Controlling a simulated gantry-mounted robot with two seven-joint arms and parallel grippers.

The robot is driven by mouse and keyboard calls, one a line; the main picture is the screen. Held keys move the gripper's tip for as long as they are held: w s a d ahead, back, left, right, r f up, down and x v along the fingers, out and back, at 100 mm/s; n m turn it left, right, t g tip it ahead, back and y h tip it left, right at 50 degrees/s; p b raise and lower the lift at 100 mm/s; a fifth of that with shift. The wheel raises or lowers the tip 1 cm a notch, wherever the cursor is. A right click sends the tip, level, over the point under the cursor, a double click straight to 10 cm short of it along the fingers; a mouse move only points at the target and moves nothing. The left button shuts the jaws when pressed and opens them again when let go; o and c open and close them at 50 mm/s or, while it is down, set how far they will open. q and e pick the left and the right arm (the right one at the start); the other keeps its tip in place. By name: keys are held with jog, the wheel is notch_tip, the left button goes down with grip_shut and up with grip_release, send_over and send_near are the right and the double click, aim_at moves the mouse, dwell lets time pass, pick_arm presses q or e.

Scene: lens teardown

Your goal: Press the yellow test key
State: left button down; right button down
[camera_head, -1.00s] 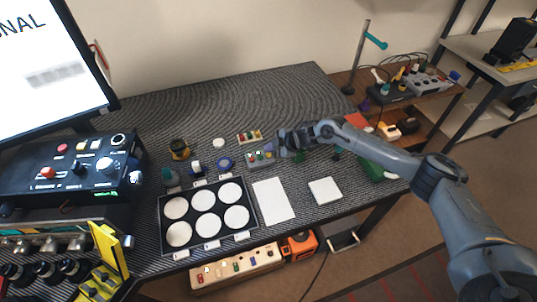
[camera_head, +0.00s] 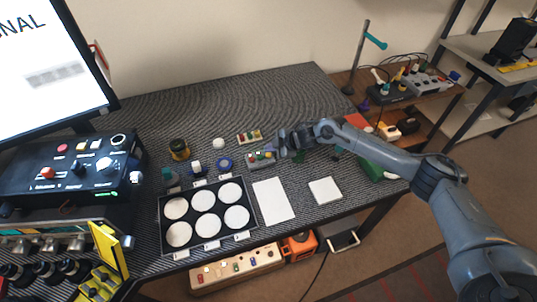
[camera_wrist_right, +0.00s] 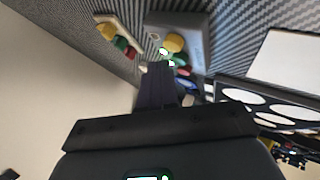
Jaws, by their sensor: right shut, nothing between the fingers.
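A grey key box (camera_head: 257,165) stands on the dark ribbed table in the head view, with small coloured keys on top. In the right wrist view the grey box (camera_wrist_right: 192,24) carries a round yellow key (camera_wrist_right: 174,42), with green and red keys beyond the fingertips. My right gripper (camera_head: 274,142) is shut and empty beside the box's right end in the head view. In the wrist view its closed fingers (camera_wrist_right: 160,72) point at the box, just short of the yellow key in the picture. I cannot tell whether they touch it. My left gripper is not in view.
A second, paler button block (camera_head: 250,138) stands close behind the grey box. A black tray (camera_head: 161,238) with white discs lies in front. A white sheet (camera_head: 273,201) and a white square pad (camera_head: 325,191) lie to the right. The table's back is clear.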

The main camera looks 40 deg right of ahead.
dwell(0.6)
jog(key=shift+f, duration=0.15)
jog(key=shift+f, duration=0.3)
jog(key=shift+f, duration=0.4)
dwell(0.5)
jog(key=shift+r, duration=0.1)
dwell(0.4)
jog(key=shift+r+p, duration=0.7)
jog(key=shift+p, duration=0.1)
jog(key=shift+r, duration=0.15)
